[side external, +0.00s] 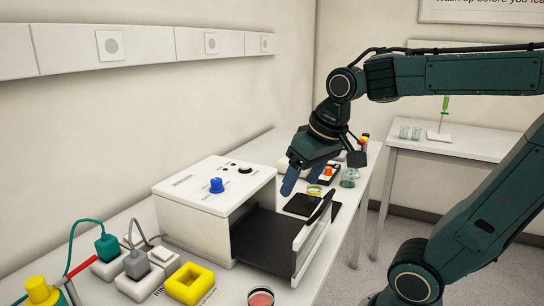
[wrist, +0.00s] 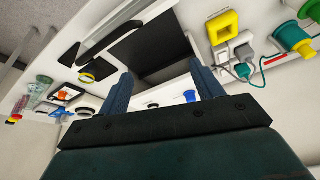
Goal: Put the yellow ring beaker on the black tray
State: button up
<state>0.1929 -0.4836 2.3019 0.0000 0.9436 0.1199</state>
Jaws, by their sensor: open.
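The yellow ring beaker (side external: 314,190) is a small clear vessel with a yellow band. It stands at the far part of the flat black tray (side external: 300,205), and appears to be on it. In the wrist view the yellow ring (wrist: 87,77) shows against dark material at the left; exactly how it rests is too small to tell. My gripper (side external: 302,180) is open and empty, with blue fingers pointing down, above and just left of the beaker in the side view. In the wrist view the gripper (wrist: 161,72) has nothing between its fingers.
A white box (side external: 205,195) with a blue knob has its black drawer (side external: 265,240) pulled out near the tray. Glassware (side external: 348,178) and an orange-knobbed device (side external: 328,172) stand beyond. A yellow block (side external: 190,283) and a red dish (side external: 261,298) are in front.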

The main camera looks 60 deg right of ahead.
jog(key=s+a+f+n+t, duration=0.1)
jog(key=s+a+f+n, duration=0.1)
jog(key=s+a+n, duration=0.1)
jog(key=s+a, duration=0.1)
jog(key=s, duration=0.1)
jog(key=shift+s+a+n+y, duration=0.3)
jog(key=shift+s+y, duration=0.05)
jog(key=shift+y, duration=0.05)
dwell(0.4)
